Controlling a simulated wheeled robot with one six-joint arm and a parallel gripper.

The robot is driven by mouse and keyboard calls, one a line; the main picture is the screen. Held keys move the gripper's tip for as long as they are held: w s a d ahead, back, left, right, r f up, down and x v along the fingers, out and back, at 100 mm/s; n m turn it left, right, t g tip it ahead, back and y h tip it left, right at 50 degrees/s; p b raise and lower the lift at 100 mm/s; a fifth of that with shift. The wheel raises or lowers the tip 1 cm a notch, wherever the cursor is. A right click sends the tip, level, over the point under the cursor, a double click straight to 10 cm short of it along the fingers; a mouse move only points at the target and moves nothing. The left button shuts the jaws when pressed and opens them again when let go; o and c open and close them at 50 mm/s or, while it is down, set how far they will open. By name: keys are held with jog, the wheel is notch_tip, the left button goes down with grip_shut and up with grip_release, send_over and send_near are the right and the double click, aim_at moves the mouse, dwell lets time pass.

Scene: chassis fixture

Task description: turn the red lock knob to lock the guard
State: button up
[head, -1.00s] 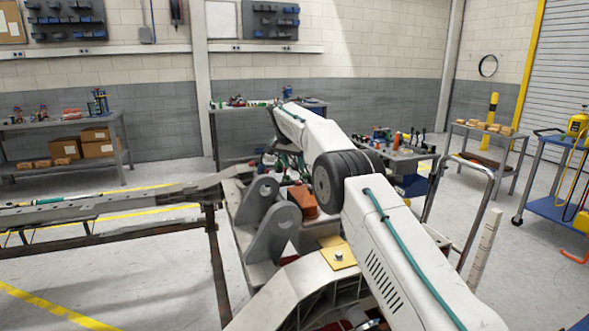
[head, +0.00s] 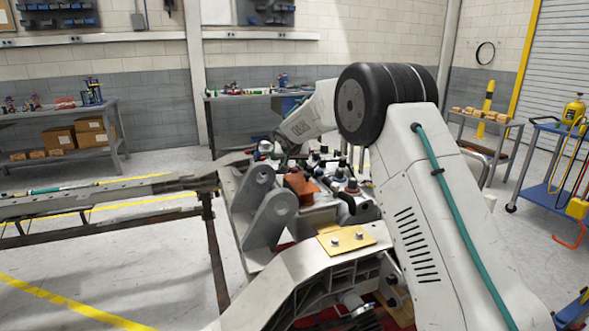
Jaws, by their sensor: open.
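My arm reaches over the chassis fixture (head: 268,222) in the head view. Its far end comes down among small parts behind the grey lugs. My gripper (head: 287,149) is small and partly hidden there. It is open, and I see nothing held in it. I cannot pick out the red lock knob or the guard for certain among the crowded parts. A rust-orange block (head: 300,188) stands on the fixture, in front of and below the gripper in the picture. Several dark-capped fittings (head: 350,187) stand to its right.
A yellow plate (head: 346,240) with bolts lies on the near part of the fixture. A long grey rail (head: 95,203) runs in from the left. A blue cart (head: 560,165) stands at the right. Open floor (head: 140,265) lies at the lower left.

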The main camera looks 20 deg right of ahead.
aim_at(294, 169)
jog(key=x, duration=0.7)
jog(key=c, duration=1)
